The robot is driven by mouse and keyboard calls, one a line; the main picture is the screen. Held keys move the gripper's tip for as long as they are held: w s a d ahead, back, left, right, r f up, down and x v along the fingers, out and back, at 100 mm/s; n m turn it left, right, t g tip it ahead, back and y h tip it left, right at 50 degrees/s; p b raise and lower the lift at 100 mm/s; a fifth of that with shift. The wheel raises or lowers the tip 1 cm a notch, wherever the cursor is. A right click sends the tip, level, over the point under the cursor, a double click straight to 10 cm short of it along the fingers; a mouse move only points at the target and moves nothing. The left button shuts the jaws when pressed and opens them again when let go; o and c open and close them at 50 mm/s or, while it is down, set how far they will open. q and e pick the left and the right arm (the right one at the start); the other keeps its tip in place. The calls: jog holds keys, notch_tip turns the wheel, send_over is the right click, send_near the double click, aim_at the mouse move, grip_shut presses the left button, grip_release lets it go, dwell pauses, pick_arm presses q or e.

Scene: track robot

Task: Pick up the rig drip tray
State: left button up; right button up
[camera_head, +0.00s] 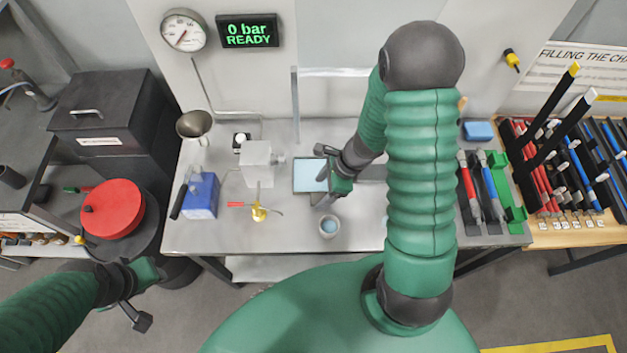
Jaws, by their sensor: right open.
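A shallow square tray (303,176) with a light blue inside and a dark rim lies on the grey metal bench; I take it for the rig drip tray. My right gripper (323,176) is open at the tray's right side, one finger toward the back and one toward the front. It hides the tray's right edge. I cannot tell whether the fingers touch the tray. My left gripper (143,298) is at the lower left, away from the bench and below the red drum lid; its jaw opening is unclear.
A grey block fixture (257,164) stands left of the tray, with a brass fitting (259,212) in front of it. A small cup (328,227) stands just in front of the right gripper. A blue container (201,195) is at the bench's left. A tool tray (485,200) is at right.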

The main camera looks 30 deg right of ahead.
aim_at(316, 198)
jog(key=f, duration=0.3)
jog(key=f+b, duration=0.1)
jog(key=f, duration=0.1)
jog(key=shift+w, duration=0.4)
jog(key=shift+a+f, duration=0.1)
jog(key=shift+a, duration=0.05)
jog(key=shift+w+a, duration=0.1)
jog(key=shift+a, duration=0.45)
jog(key=c, duration=0.5)
pick_arm(q)
jog(key=shift+s+d+f, duration=0.1)
jog(key=shift+d+f, duration=0.2)
jog(key=shift+d, duration=0.35)
pick_arm(e)
jog(key=shift+d, duration=0.35)
grip_shut()
